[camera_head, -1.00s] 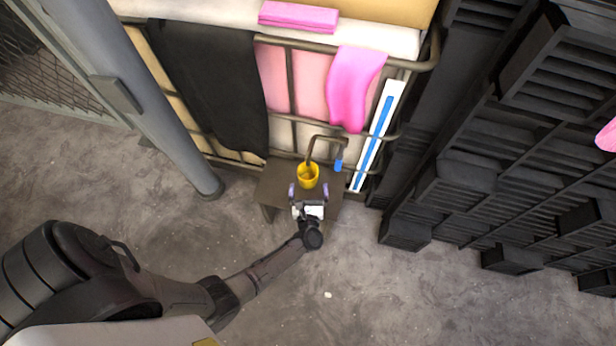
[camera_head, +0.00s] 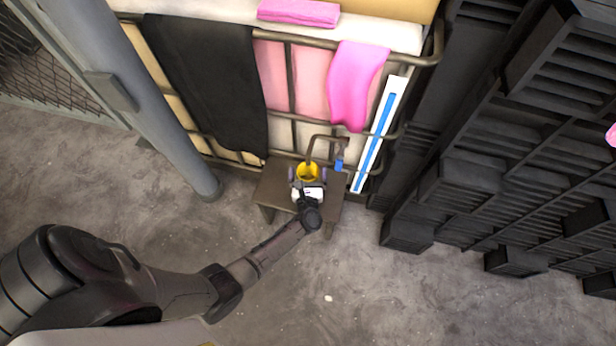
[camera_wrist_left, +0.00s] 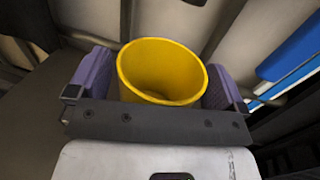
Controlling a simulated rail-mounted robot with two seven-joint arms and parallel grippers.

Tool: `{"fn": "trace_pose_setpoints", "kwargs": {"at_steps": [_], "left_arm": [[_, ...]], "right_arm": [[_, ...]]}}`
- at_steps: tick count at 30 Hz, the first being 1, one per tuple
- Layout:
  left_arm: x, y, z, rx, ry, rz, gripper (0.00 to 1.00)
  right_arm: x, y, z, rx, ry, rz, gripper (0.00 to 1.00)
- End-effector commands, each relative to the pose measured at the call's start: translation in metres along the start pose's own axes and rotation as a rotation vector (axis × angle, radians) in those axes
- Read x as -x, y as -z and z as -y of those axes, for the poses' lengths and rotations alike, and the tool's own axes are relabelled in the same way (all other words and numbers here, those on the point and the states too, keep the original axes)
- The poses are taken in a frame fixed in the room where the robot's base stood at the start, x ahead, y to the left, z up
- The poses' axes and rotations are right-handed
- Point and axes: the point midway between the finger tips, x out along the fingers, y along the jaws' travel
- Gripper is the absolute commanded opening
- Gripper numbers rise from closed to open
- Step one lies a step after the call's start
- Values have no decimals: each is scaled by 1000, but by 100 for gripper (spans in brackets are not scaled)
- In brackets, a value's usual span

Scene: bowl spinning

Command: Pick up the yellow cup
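The yellow cup (camera_head: 308,171) stands upright on a small brown stool (camera_head: 272,188) under a curved metal spout. My left gripper (camera_head: 308,176) reaches it from the front, with one finger on each side of the cup. In the left wrist view, the yellow cup (camera_wrist_left: 162,72) sits between the two purple finger pads of the left gripper (camera_wrist_left: 160,85). The fingers are spread; the left pad is close to the cup wall and the right pad is next to it. I cannot tell whether they touch it. My right gripper is not in view.
A metal spout (camera_head: 322,137) with a blue-tipped end (camera_head: 339,165) curves over the stool. A rack with a black cloth (camera_head: 210,85) and a pink towel (camera_head: 354,85) stands behind. Dark crates (camera_head: 470,185) fill the right. A grey post (camera_head: 160,110) rises at left.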

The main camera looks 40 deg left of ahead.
Motion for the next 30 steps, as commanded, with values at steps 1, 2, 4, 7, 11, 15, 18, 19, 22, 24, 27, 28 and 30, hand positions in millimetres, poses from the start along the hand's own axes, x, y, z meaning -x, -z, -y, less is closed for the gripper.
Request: {"fn": "trace_pose_setpoints", "kwargs": {"at_steps": [1,2,4,7,11,15,18,19,22,24,27,28,30], "left_arm": [[0,0,0,0,0,0,92],[0,0,0,0,0,0,89],[0,0,0,0,0,0,83],[0,0,0,0,0,0,73],[0,0,0,0,0,0,61],[0,0,0,0,0,0,47],[0,0,0,0,0,0,45],[0,0,0,0,0,0,45],[0,0,0,0,0,0,45],[0,-2,0,0,0,0,45],[0,-4,0,0,0,0,45],[1,-6,0,0,0,0,45],[1,-10,1,0,-1,0,45]], "right_arm": [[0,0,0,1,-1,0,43],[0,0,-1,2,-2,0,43],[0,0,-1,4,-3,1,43],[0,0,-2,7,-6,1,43],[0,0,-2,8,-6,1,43],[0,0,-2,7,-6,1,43],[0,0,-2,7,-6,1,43],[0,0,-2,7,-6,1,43],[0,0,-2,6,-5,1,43],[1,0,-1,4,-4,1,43],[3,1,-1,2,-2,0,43],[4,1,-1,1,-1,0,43],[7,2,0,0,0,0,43]]}}
